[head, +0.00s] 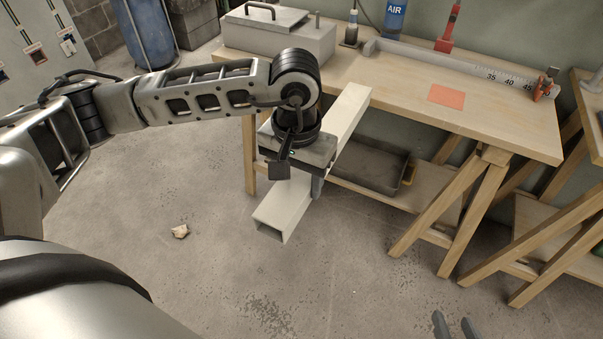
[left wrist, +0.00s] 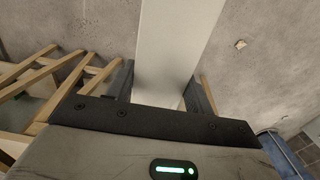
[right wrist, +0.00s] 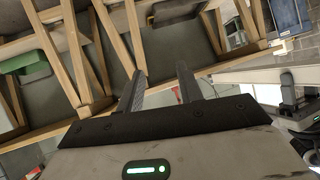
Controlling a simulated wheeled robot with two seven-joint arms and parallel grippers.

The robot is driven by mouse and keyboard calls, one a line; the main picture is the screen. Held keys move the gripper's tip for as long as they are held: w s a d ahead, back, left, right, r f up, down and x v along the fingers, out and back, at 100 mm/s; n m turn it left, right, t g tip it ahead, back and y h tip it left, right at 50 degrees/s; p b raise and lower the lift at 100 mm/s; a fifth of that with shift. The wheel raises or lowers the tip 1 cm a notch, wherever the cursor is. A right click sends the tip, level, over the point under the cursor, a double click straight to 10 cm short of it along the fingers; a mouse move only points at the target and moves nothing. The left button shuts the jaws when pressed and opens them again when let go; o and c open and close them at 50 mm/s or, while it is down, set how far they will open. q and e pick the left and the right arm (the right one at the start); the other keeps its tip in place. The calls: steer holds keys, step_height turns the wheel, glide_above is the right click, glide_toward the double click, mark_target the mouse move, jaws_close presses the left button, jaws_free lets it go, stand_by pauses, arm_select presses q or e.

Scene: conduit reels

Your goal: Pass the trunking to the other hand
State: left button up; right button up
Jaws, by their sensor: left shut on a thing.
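The trunking (head: 284,208) is a long pale grey square tube with an open near end. It slants in the air from near the bench's front edge down toward me. My left gripper (head: 298,181) is shut around its middle, with one finger on each side. In the left wrist view the trunking (left wrist: 178,40) runs between the fingers (left wrist: 163,88). My right gripper shows only its fingertips (head: 454,324) at the bottom edge of the head view, well apart from the trunking. In the right wrist view its fingers (right wrist: 161,86) are parted with nothing between them.
A wooden workbench (head: 410,110) holds a grey metal box (head: 285,38), a long measuring rule (head: 470,68), an orange-red square (head: 447,95) and bottles. A metal tray (head: 362,168) sits on its lower shelf. A small chip (head: 180,231) lies on otherwise open floor.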

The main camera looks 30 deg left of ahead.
arm_select(q)
steer(key=shift+r+b, duration=0.35)
steer(key=shift+r, duration=0.25)
steer(key=shift+a+r, duration=0.1)
steer(key=shift+r, duration=0.6)
